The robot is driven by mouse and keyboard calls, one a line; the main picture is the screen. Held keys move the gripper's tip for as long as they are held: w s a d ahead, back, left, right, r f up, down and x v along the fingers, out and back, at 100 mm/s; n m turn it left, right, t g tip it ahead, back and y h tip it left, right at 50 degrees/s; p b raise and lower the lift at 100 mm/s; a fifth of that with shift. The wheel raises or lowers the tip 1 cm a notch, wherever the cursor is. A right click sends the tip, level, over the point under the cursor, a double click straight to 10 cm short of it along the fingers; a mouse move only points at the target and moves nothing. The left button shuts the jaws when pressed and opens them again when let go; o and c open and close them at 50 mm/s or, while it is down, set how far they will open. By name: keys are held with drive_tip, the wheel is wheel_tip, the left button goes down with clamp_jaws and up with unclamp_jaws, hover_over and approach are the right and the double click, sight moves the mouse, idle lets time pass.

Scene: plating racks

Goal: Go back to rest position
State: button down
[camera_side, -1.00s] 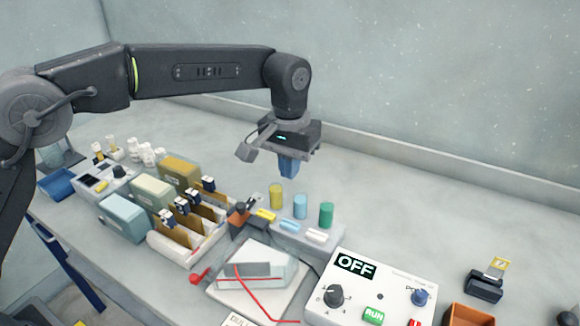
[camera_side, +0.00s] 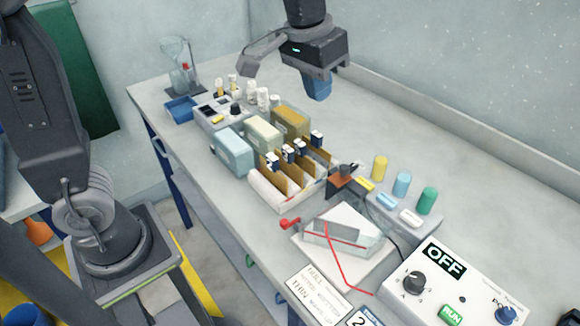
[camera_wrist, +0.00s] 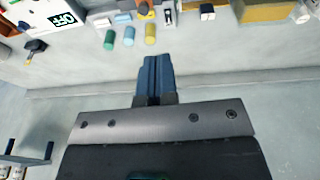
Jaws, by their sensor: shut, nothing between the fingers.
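My gripper (camera_side: 318,88) is at the top of the side view, raised above the bench behind the plating rack. Its blue fingers are together and hold nothing. In the wrist view the shut fingers (camera_wrist: 152,72) point toward bare bench and the back wall. Nothing touches the gripper. My arm rises on the left of the side view and partly runs out of the picture.
The rack (camera_side: 292,182) with several brown plates stands mid-bench beside three boxes. Yellow, blue and green cylinders (camera_side: 402,184) stand to its right. The power unit reading OFF (camera_side: 455,285) is at front right. A glass vessel (camera_side: 180,68) stands far left. Bench behind is clear.

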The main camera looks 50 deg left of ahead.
drive_tip(key=s+a+f+t, duration=0.1)
drive_tip(key=s+a, duration=0.3)
drive_tip(key=s, duration=0.4)
drive_tip(key=s+a+f+t, duration=0.2)
drive_tip(key=s+a+f, duration=0.2)
drive_tip(key=s, duration=0.5)
drive_tip(key=shift+s+a+y, duration=0.15)
drive_tip(key=shift+s+y, duration=0.05)
drive_tip(key=shift+y, duration=0.1)
